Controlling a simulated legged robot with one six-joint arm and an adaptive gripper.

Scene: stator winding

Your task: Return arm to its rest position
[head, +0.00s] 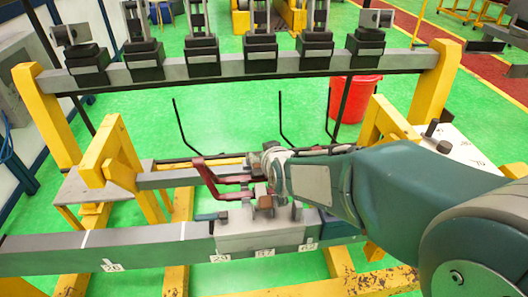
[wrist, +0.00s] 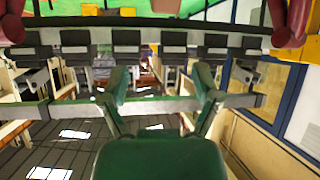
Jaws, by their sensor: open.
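My arm reaches in from the right in the head view and is stretched out low over the workbench frame. My gripper (head: 222,182), with dark red fingers, is at its left end. The fingers are spread and nothing shows between them. They are just above and behind the grey block (head: 262,232) on the front beam; whether they touch anything is hard to tell. In the wrist view, dark red parts show at both upper corners, wide apart.
A rail (head: 290,62) with several dark clamps crosses the back; the rail also shows in the wrist view (wrist: 180,105). Yellow posts (head: 435,85) stand at both ends. Thin black rods rise behind my gripper. A red bucket (head: 354,97) stands on open green floor.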

